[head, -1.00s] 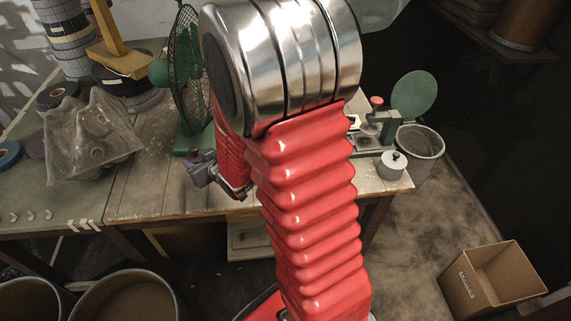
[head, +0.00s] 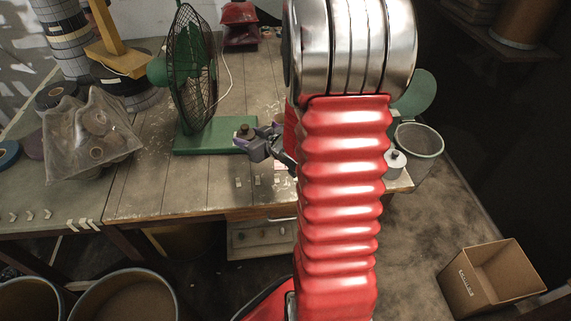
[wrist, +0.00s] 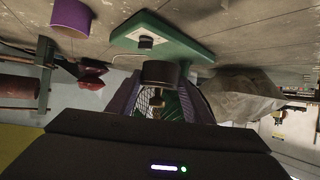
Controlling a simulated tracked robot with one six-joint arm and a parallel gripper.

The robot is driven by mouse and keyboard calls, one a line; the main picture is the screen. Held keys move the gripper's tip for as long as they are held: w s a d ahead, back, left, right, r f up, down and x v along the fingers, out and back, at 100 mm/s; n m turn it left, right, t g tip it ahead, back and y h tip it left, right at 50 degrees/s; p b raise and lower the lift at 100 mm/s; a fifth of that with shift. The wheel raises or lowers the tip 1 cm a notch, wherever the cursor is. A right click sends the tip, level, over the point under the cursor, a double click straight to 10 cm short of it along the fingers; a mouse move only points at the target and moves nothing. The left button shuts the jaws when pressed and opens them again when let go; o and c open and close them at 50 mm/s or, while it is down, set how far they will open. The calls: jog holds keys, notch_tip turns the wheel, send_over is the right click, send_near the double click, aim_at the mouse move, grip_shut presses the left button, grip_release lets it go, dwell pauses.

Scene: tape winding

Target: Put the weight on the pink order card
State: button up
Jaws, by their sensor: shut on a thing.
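My gripper (head: 258,145) is shut on the weight, a small dark cylinder (wrist: 160,73) seen between the purple fingers in the wrist view. The gripper is over the wooden table. A small pale pink patch, apparently the pink order card (head: 280,165), shows just right of and below the gripper. My red arm and the gripper hide most of it. I cannot tell how high the weight is above the table.
A green fan (head: 192,75) stands on its base left of the gripper. A plastic-covered lump (head: 88,140) lies farther left. A lidded white pot (head: 396,163) stands right of my arm. A dark red object (head: 240,22) is at the back. The table front is mostly clear.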

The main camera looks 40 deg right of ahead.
jog(key=s+d, duration=0.7)
jog(key=d, duration=0.2)
jog(key=shift+s+d+f, duration=0.25)
jog(key=shift+s+d, duration=0.05)
jog(key=shift+d, duration=0.05)
jog(key=shift+f, duration=2.9)
jog(key=shift+f, duration=0.1)
jog(key=shift+f, duration=2)
jog(key=o, duration=1.4)
jog(key=shift+f, duration=0.1)
jog(key=shift+c, duration=0.2)
